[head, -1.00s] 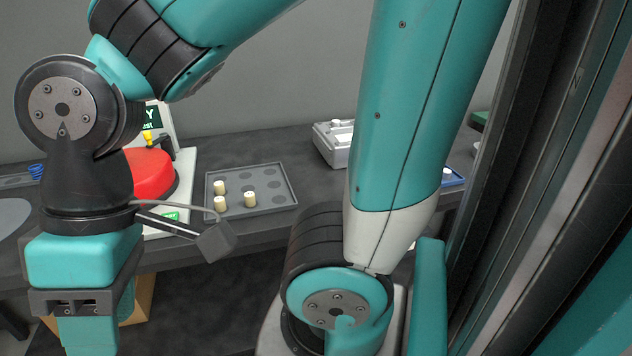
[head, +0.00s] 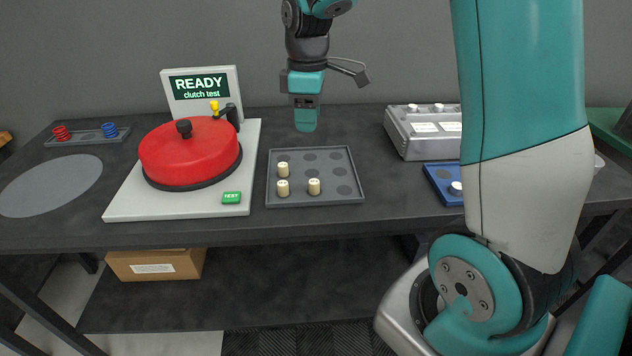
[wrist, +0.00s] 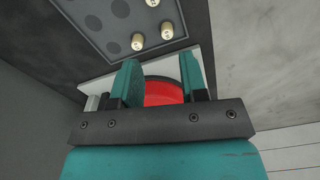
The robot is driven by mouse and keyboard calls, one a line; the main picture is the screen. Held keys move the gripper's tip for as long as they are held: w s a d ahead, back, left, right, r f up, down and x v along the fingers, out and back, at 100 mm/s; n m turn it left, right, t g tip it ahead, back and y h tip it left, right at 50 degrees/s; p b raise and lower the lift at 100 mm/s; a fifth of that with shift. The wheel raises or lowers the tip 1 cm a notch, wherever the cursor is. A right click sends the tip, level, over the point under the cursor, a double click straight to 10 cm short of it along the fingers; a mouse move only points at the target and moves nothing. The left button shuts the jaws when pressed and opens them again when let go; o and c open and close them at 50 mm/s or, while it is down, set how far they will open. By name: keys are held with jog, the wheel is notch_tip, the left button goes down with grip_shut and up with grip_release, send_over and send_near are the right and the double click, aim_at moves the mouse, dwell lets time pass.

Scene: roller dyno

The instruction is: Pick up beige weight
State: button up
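My gripper (head: 305,128) points down above and behind the tray, apart from the weights. In the wrist view its two fingers (wrist: 162,75) are spread with nothing held between them. The red clutch tester shows through the gap.
A red round tester (head: 190,152) on a white base with a READY screen (head: 201,88) stands left of the tray. A grey box (head: 420,130) and blue tray (head: 442,183) lie right. A grey disc (head: 50,186) marks the left tabletop.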

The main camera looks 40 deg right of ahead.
send_over(313, 181)
notch_tip(313, 181, down, 12)
jog(key=shift+w+a+p, duration=0.1)
jog(key=shift+p, duration=0.35)
notch_tip(313, 181, down, 6)
jog(key=shift+r+p, duration=0.2)
jog(key=shift+p, duration=0.4)
jog(key=shift+c, duration=0.3)
jog(key=c, duration=0.6)
